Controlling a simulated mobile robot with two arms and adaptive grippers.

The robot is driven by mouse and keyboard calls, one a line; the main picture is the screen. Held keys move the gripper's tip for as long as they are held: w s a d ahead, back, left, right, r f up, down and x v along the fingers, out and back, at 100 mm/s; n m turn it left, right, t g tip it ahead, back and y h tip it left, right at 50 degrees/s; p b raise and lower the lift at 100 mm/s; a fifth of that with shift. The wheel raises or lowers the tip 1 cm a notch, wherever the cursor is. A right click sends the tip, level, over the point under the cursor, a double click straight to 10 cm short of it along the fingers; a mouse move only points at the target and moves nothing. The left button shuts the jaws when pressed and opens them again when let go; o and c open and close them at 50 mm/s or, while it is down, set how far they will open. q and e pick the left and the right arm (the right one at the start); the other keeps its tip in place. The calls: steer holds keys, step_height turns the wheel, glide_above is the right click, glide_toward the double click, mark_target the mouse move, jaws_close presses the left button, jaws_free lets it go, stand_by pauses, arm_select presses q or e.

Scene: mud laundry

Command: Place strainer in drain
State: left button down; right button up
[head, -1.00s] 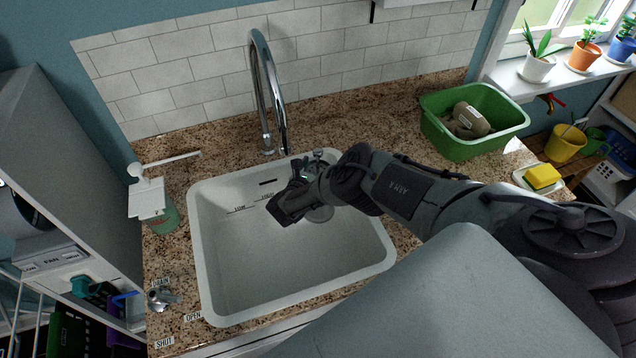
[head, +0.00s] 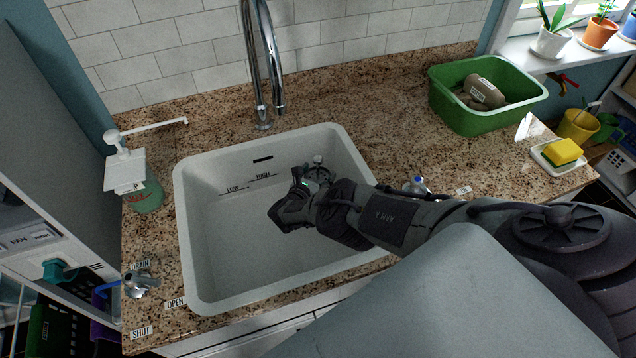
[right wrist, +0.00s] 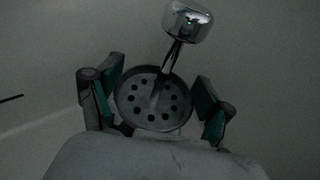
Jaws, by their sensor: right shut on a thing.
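In the right wrist view, the strainer is a round grey metal disc (right wrist: 155,98) with several holes, and a shiny chrome knob on a stem rises from it. My right gripper (right wrist: 156,92) has a green-padded finger on each side of the disc and is shut on it. In the head view my right gripper (head: 312,177) is over the right part of the white sink (head: 225,240), inside its rim. The strainer is hard to make out there. The drain hole does not show in either view; my arm covers part of the basin. My left gripper is not in view.
A chrome faucet (head: 262,70) stands behind the sink. A soap dispenser (head: 145,190) and a drain lever (head: 137,285) with OPEN and SHUT labels are at the left. A green tub (head: 470,115) and a yellow sponge (head: 563,152) are at the right.

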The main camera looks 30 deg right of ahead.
step_height(320, 180, down, 6)
steer(key=b, duration=0.5)
steer(key=shift+f, duration=0.2)
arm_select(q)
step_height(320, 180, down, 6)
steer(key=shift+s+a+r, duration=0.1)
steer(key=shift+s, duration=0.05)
arm_select(e)
steer(key=shift+r, duration=0.15)
steer(key=o, duration=1.2)
steer(key=shift+c, duration=0.2)
steer(key=shift+s+a+r+p, duration=0.1)
steer(key=shift+a+r+p, duration=0.1)
steer(key=shift+p, duration=0.25)
steer(key=p+v, duration=0.5)
steer(key=v, duration=0.5)
steer(key=shift+s+a+p, duration=0.1)
steer(key=shift+p, duration=0.3)
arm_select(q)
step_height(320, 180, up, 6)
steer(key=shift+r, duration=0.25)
arm_select(e)
steer(key=shift+s+a+r, duration=0.1)
steer(key=shift+s+a, duration=0.2)
steer(key=shift+a, duration=0.2)
